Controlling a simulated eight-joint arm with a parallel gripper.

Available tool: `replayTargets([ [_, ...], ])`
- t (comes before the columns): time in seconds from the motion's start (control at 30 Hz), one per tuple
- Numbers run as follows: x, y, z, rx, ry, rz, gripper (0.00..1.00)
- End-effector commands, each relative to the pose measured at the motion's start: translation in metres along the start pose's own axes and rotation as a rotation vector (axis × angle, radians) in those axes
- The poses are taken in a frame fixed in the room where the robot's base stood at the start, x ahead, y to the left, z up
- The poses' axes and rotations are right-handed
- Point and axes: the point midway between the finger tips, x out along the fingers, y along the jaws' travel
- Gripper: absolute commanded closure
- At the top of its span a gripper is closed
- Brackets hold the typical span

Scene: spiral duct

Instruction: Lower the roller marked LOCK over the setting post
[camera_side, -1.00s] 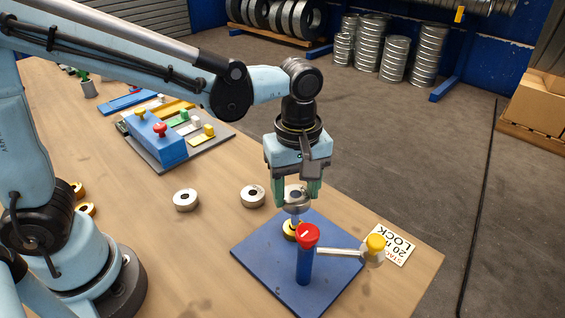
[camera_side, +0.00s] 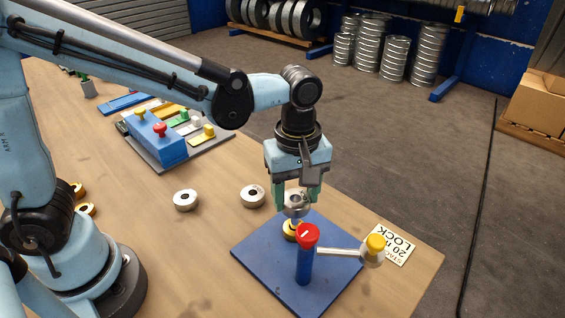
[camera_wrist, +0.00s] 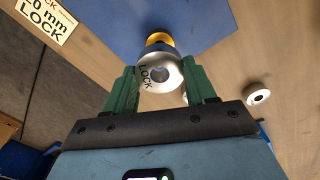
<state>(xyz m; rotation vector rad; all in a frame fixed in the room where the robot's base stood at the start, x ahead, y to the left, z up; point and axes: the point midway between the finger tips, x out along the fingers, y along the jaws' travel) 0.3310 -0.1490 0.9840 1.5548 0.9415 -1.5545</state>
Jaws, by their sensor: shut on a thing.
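My gripper (camera_side: 297,199) is shut on a silver roller (camera_side: 296,206) with a centre hole, held between green fingers. In the wrist view the roller (camera_wrist: 150,80) shows the word LOCK on its face. In the side view the roller is just above a yellow ring (camera_side: 291,231) on the blue baseplate (camera_side: 265,252). In the wrist view the yellow ring (camera_wrist: 158,38) is partly hidden behind the roller. The setting post is mostly hidden, and I cannot tell whether its top is inside the roller's hole.
A blue post with a red cap (camera_side: 307,236) and a side arm ending in a yellow knob (camera_side: 375,243) stands close in front. Two silver rollers, one nearer (camera_side: 252,196) and one farther left (camera_side: 186,200), lie on the table. A LOCK card (camera_side: 393,246) lies right.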

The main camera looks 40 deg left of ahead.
Motion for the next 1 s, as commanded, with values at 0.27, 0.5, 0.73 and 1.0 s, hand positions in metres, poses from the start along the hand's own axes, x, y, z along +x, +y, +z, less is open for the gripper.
replayTargets([
  [0.27,0.0043,0.0,0.0,0.0,0.0,0.0,0.84],
  [0.5,0.0044,0.0,0.0,0.0,0.0,0.0,0.84],
  [0.73,0.006,0.0001,0.0,0.0,0.0,0.0,0.84],
  [1.0,0.0109,0.0,0.0,0.0,0.0,0.0,0.84],
])
